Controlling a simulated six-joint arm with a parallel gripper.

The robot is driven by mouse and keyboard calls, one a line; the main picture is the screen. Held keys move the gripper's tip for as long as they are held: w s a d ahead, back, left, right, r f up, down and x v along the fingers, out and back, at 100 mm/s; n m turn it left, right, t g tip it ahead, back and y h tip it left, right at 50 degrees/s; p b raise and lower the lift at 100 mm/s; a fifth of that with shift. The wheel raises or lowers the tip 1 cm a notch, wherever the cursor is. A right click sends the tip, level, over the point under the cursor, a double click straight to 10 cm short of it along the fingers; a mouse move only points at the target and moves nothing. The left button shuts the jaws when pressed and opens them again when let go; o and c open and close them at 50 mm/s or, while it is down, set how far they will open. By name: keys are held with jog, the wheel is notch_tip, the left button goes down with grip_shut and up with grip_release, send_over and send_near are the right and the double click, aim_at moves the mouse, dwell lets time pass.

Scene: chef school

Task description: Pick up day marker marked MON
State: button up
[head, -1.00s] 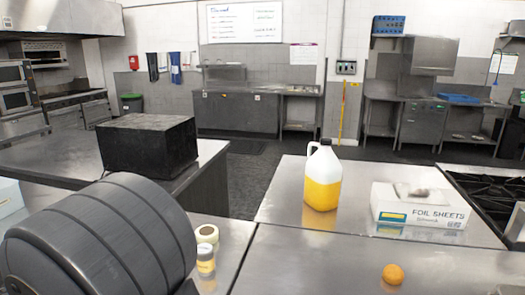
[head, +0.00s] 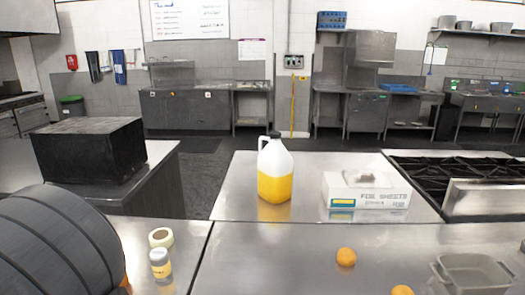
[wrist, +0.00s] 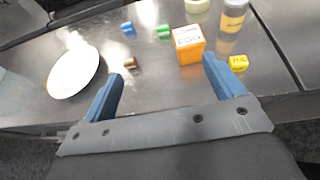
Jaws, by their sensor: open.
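My gripper (wrist: 162,70) is open in the wrist view, its two blue fingers apart with nothing between them, above a steel counter. Several small coloured blocks lie beyond and beside the fingers: a blue block (wrist: 128,28), a green block (wrist: 163,31), a brown block (wrist: 131,64) and a yellow block (wrist: 238,63) by the right finger. The yellow block bears dark letters that I cannot read for sure. I cannot make out MON on any block. The head view does not show these blocks or my gripper's fingers.
An orange box (wrist: 189,45), a jar (wrist: 233,14) and a white plate (wrist: 75,74) stand around the blocks. The head view shows the jar (head: 160,263), a tape roll (head: 160,237), a yellow-filled jug (head: 275,172) and a foil box (head: 366,192).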

jog(key=c, duration=0.7)
jog(key=w+a+r+m+g+y, duration=0.1)
jog(key=w+a+m+g+y, duration=0.15)
jog(key=w+m+g, duration=1)
jog(key=w+a+r+m+g+y, duration=0.1)
jog(key=w+a+m, duration=0.3)
jog(key=w, duration=1.7)
jog(key=shift+m, duration=0.65)
jog(key=x, duration=1.1)
jog(key=shift+s+d+f, duration=0.2)
jog(key=shift+s+d, duration=0.1)
jog(key=shift+s, duration=0.05)
jog(key=shift+a+x, duration=0.2)
jog(key=shift+x, duration=2.35)
